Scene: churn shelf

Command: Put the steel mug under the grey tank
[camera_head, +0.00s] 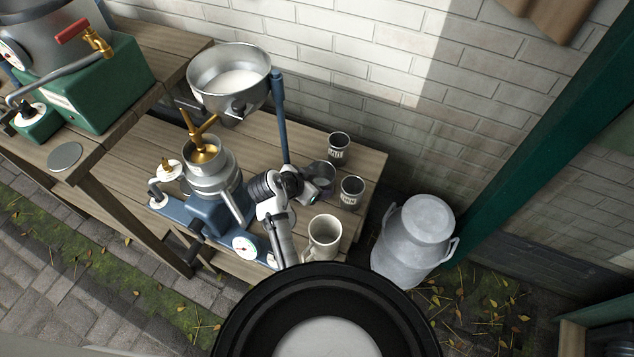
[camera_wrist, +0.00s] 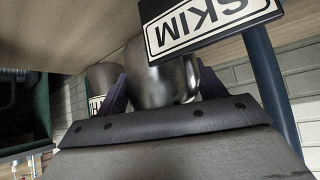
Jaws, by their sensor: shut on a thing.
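My gripper (camera_head: 312,190) is shut on a plain grey steel mug (camera_head: 322,172), over the right part of the wooden bench. In the wrist view the steel mug (camera_wrist: 168,84) sits between the two dark fingers, and its upper part is partly hidden by a sign. I cannot tell if its base touches the bench. The grey tank (camera_head: 40,18) is at the upper left, partly cut off by the picture edge. A round grey disc (camera_head: 65,156) lies on the bench below.
Two dark labelled mugs (camera_head: 339,146) (camera_head: 352,190) stand near the held mug. A cream mug (camera_head: 323,236) stands at the front. A blue separator (camera_head: 215,208) with a steel bowl (camera_head: 229,78) and blue post (camera_head: 281,120) stands left of my gripper. A milk can (camera_head: 413,240) is right. A SKIM sign (camera_wrist: 210,22) is close.

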